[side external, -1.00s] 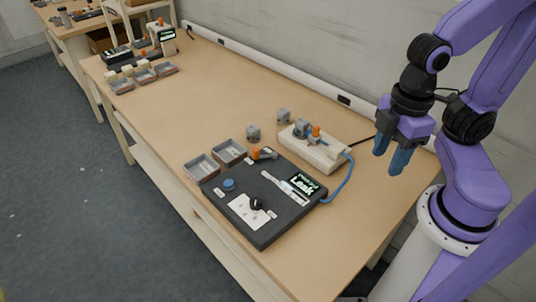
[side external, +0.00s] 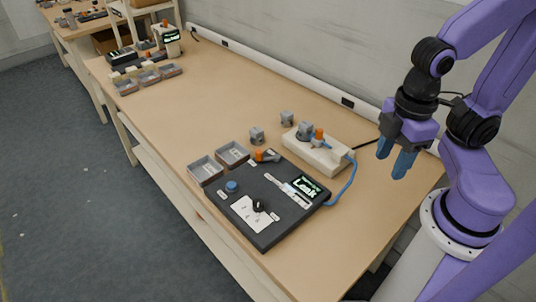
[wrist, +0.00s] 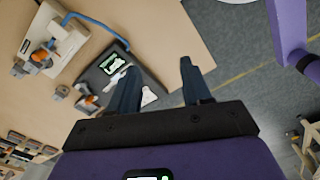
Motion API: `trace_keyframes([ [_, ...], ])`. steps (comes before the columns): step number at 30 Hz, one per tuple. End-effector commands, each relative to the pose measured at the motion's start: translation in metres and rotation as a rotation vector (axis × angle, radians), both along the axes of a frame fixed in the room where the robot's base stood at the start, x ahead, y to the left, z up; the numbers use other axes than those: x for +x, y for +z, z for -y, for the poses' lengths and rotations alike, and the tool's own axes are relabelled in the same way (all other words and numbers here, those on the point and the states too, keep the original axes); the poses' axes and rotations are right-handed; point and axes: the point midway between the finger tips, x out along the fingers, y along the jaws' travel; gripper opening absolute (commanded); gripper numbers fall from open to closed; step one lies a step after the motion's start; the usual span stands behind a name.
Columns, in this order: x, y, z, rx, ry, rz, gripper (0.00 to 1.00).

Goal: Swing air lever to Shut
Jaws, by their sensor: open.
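A dark test panel (side external: 257,225) lies on the bench in the side view, with a small screen (side external: 306,187) that reads "Leak". An orange-ended lever (side external: 266,156) sits at its back left edge; it also shows in the wrist view (wrist: 91,100). The panel also carries a black knob (side external: 259,206) on a white plate and a blue button (side external: 232,187). Which control is the air lever, and its labels, I cannot read. My gripper (side external: 393,158) is open and empty, fingers down, above the bench's right end, apart from the panel. Its fingers also show in the wrist view (wrist: 158,75).
A cream fixture (side external: 322,158) with a grey part and an orange piece stands behind the panel, joined by a blue hose (side external: 348,183). Two grey trays (side external: 206,170) and two loose grey blocks (side external: 257,136) are nearby. The bench middle is clear.

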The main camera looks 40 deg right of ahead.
Motion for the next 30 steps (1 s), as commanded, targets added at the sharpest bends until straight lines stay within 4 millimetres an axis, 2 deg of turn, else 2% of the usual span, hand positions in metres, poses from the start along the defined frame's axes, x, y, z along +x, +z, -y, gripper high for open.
trace_keyframes([
  [5, 0.018, 0.003, -0.011, -0.003, -0.078, -0.002, 0.49],
  [8, 0.041, 0.007, -0.024, -0.005, -0.177, -0.004, 0.49],
  [18, 0.138, 0.013, -0.059, -0.010, -0.563, -0.012, 0.49],
  [23, 0.184, 0.012, -0.068, -0.012, -0.744, -0.014, 0.49],
  [30, 0.253, 0.006, -0.070, -0.015, -1.016, -0.020, 0.49],
])
